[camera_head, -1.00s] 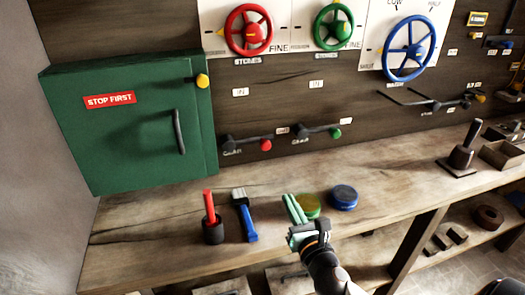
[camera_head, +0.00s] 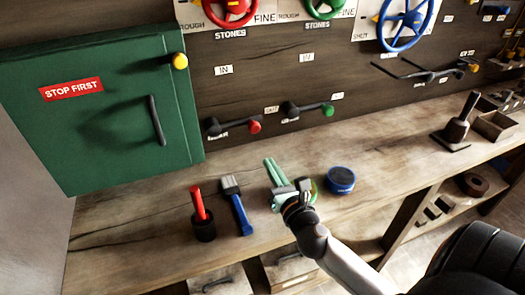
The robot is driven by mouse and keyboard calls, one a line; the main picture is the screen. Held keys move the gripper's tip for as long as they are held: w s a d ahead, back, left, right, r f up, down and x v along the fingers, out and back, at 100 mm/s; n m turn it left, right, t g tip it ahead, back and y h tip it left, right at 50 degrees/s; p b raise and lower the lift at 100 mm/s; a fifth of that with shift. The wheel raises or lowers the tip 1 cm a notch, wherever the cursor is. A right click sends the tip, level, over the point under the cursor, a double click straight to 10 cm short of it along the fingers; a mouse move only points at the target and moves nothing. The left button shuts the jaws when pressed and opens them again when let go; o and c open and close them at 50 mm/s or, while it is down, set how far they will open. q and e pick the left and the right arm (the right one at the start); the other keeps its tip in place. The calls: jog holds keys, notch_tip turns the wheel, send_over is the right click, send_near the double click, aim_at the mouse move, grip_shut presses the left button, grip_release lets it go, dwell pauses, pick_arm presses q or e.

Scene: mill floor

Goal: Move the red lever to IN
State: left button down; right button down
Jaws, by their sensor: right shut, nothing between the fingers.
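The red lever (camera_head: 255,127) is on the dark wall panel. Its black arm runs roughly level from a pivot on the left to a red knob on the right. An IN plate (camera_head: 223,70) sits above the pivot; a small label (camera_head: 271,109), too small to read surely, sits by the knob. My right gripper (camera_head: 271,163) is shut and empty over the bench, below and slightly right of the red knob, apart from it. My left gripper is not in view.
A similar green-knobbed lever (camera_head: 327,109) is just right. On the bench (camera_head: 130,235) stand a red-handled tool in a dark cup (camera_head: 204,229), a blue-handled brush (camera_head: 238,210) and a blue tin (camera_head: 341,180); a green tin is mostly hidden by my gripper. A green cabinet (camera_head: 95,130) is left.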

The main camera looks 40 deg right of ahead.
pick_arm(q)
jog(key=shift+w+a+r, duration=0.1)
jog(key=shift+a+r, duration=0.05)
pick_arm(e)
jog(key=x, duration=0.9)
jog(key=shift+w, duration=0.4)
pick_arm(q)
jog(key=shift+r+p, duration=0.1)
jog(key=shift+p, duration=0.2)
pick_arm(e)
jog(key=shift+d, duration=0.1)
jog(key=shift+r+n+p, duration=0.25)
jog(key=shift+n+p, duration=0.05)
jog(key=shift+r, duration=0.1)
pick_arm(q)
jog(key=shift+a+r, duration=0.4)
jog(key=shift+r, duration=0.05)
